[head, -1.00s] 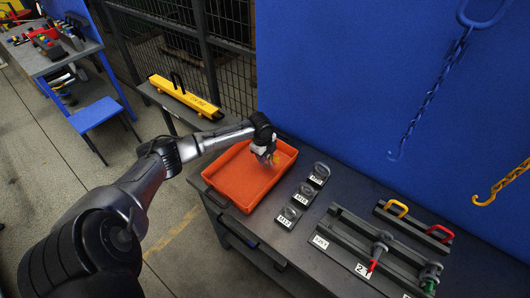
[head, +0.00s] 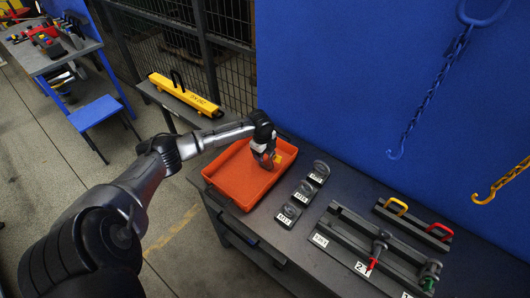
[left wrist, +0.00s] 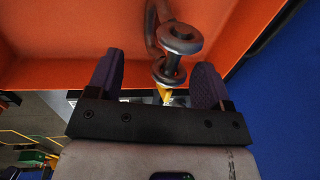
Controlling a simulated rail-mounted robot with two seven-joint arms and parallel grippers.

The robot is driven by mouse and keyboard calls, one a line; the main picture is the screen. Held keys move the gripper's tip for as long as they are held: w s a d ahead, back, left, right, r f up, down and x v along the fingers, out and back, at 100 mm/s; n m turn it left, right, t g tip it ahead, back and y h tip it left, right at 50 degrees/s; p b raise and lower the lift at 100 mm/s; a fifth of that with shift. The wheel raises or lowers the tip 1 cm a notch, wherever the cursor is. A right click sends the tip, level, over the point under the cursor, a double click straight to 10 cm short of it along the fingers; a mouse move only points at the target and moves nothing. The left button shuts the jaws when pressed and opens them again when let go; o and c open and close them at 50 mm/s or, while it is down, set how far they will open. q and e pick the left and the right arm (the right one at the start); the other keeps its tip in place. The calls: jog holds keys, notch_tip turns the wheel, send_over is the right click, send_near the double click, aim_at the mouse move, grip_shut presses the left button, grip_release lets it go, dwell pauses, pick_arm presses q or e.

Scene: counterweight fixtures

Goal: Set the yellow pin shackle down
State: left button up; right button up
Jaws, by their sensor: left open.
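The yellow pin shackle shows in the left wrist view as a grey metal body (left wrist: 180,38) with two round ends and a bit of yellow (left wrist: 163,96) low between the fingers. In the head view a small yellow patch (head: 278,160) shows beside the gripper. My left gripper (head: 266,163) is inside the far part of the orange tray (head: 222,191). In the left wrist view its two dark fingers (left wrist: 157,82) stand apart, with the shackle between them. I cannot tell whether the shackle touches the tray floor. My right gripper is not in view.
Three small labelled blocks with grey shackles (head: 302,192) stand right of the tray. Farther right is a dark slotted rack (head: 350,232) with red- and green-ended pieces. A blue panel (head: 340,80) rises behind, with hanging chains. A yellow bar (head: 184,94) lies on a shelf left.

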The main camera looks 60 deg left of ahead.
pick_arm(q)
notch_tip(320, 180, up, 12)
jog(key=s, duration=0.2)
jog(key=s+d+f, duration=0.3)
jog(key=d+f, duration=0.2)
jog(key=d, duration=0.3)
jog(key=s+d+f+n+h, duration=0.1)
jog(key=s+d+f, duration=0.2)
jog(key=d+f, duration=0.2)
jog(key=s+d+f+n, duration=0.1)
jog(key=s+d+f, duration=0.3)
jog(key=d, duration=0.8)
jog(key=shift+d+f+p, duration=0.1)
jog(key=shift+f+p, duration=0.25)
jog(key=shift+f, duration=0.6)
jog(key=s+d+r+n+t, duration=0.2)
jog(key=s+d+r+n, duration=0.1)
jog(key=s+d+n, duration=0.6)
jog(key=s+d, duration=0.2)
jog(key=s, duration=0.2)
jog(key=shift+s+d+r, duration=0.15)
jog(key=shift+s+r, duration=0.15)
jog(key=shift+r, duration=0.1)
